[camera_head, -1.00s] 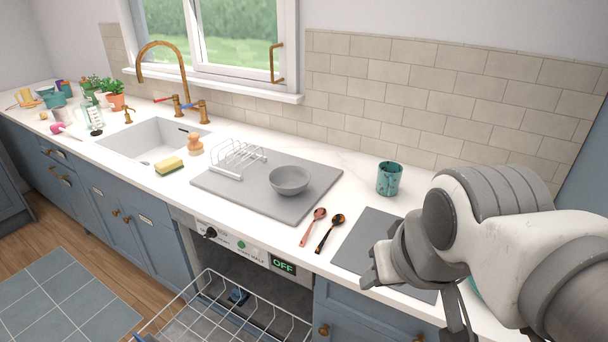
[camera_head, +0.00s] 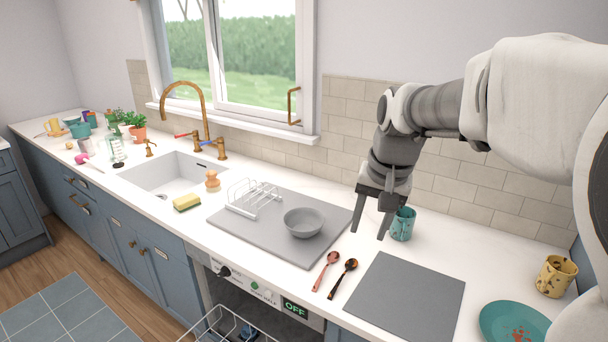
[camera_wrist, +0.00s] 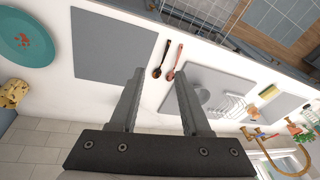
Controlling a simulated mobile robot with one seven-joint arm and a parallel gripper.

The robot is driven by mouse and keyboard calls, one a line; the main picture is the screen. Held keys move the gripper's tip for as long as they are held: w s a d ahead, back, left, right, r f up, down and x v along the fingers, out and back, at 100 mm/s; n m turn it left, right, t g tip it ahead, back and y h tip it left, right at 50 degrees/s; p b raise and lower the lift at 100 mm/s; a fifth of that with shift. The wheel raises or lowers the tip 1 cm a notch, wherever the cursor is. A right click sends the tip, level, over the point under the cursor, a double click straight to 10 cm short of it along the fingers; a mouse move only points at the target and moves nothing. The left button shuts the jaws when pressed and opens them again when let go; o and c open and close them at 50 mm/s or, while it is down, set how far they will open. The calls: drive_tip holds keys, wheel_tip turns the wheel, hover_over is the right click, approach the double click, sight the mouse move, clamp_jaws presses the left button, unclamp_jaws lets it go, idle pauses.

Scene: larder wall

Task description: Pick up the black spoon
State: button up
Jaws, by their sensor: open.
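The black spoon (camera_head: 343,277) lies on the white counter, just left of the grey mat, with its dark bowl toward the wall. A copper-pink spoon (camera_head: 327,270) lies close on its left. My gripper (camera_head: 368,230) is open and empty, pointing down above the counter, behind the spoons and in front of the teal cup. In the wrist view my gripper's two fingers (camera_wrist: 158,90) are spread apart. The black spoon (camera_wrist: 161,59) shows there beyond the fingertips, with the pink spoon (camera_wrist: 175,62) beside it. Both spoons are clear of the fingers.
A grey bowl (camera_head: 303,223) and a white rack (camera_head: 254,198) stand on a grey board (camera_head: 265,240) at the left. The teal cup (camera_head: 402,224) stands near the wall. A grey mat (camera_head: 405,296), teal plate (camera_head: 513,326) and yellow mug (camera_head: 556,276) are at the right.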

drive_tip(key=w+f+m+g+p, duration=0.15)
drive_tip(key=w+f, duration=0.25)
drive_tip(key=w, duration=0.6)
drive_tip(key=m+g+p, duration=0.1)
drive_tip(key=m+p, duration=0.1)
hover_over(340, 279)
wheel_tip(340, 279, down, 6)
drive_tip(key=f, duration=0.1)
drive_tip(key=shift+h, duration=0.4)
wheel_tip(340, 279, down, 12)
drive_tip(key=shift+w+p, duration=0.1)
drive_tip(key=shift+p, duration=0.35)
drive_tip(key=shift+f+p, duration=0.55)
drive_tip(key=shift+f, duration=2.1)
clamp_jaws()
